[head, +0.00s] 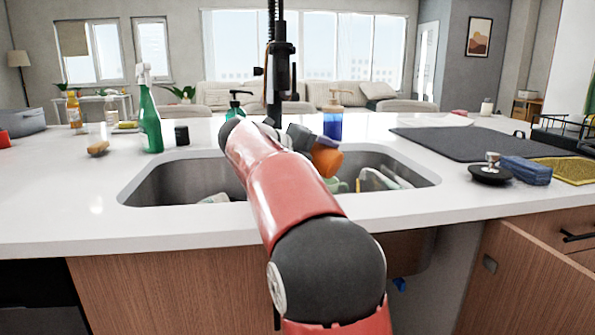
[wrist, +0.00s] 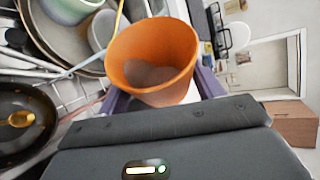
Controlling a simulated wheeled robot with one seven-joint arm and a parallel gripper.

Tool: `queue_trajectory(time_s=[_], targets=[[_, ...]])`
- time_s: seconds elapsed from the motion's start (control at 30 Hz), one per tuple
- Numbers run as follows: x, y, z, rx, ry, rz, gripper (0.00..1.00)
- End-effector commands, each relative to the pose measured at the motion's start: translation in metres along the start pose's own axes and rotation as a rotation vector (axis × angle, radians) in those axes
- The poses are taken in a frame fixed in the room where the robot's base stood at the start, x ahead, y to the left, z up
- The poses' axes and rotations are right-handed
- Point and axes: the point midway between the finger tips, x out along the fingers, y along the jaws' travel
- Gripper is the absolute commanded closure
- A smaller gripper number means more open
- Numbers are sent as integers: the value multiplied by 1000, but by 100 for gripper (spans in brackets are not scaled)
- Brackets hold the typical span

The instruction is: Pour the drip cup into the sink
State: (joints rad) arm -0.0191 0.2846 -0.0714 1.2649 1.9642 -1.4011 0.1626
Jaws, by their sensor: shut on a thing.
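The drip cup is an orange cup (wrist: 152,48), held between my gripper's fingers in the wrist view. Its open mouth faces the wrist camera, and a brownish patch shows inside it. In the head view the orange cup (head: 327,160) is tilted over the right half of the sink. My gripper (head: 308,140) is shut on it, partly hidden by my arm. The steel sink (head: 165,183) is set into the white counter, and my arm covers its middle. Whether anything is flowing out of the cup cannot be told.
Dishes (head: 385,180) lie in the sink's right side. A green spray bottle (head: 150,122), a sponge (head: 98,148) and a blue soap bottle (head: 332,122) stand around it. A dark mat (head: 470,142), black stopper (head: 490,173) and blue sponge (head: 526,170) lie at right. The front-left counter is clear.

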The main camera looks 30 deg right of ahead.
Motion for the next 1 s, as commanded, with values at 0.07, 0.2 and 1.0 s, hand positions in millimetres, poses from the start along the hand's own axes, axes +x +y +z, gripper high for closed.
queue_trajectory(time_s=[0.07,0.2,1.0], targets=[[-1,-1,1,-9,2,-4,56],[-1,-2,1,-24,6,-11,56],[-6,-2,11,-110,28,-51,56]])
